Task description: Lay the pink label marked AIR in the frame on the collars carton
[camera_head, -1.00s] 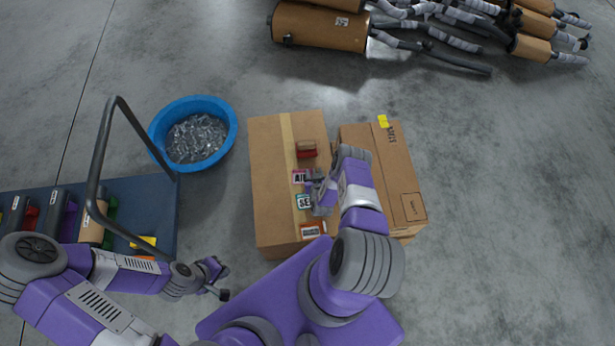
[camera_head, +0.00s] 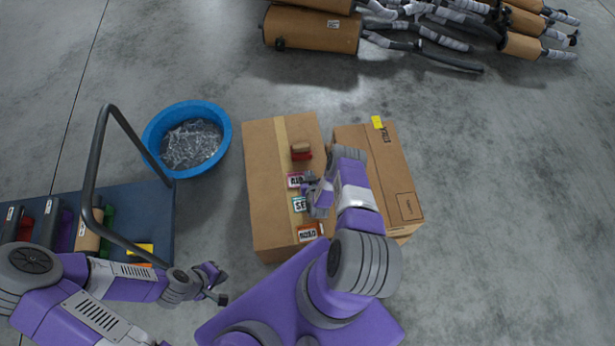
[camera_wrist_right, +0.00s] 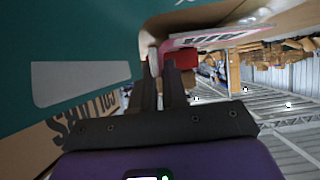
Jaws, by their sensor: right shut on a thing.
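The pink label marked AIR (camera_head: 295,180) is on top of the left carton (camera_head: 268,215). My right gripper (camera_head: 309,183) is at its right edge and is shut on it.
A teal label (camera_head: 299,204), an orange-red label (camera_head: 308,232) and a red-and-brown block (camera_head: 301,151) are also on the left carton. A yellow piece (camera_head: 377,122) is on the right carton. A blue tub (camera_head: 224,138) and a cart (camera_head: 150,205) are left. Floor at right is clear.

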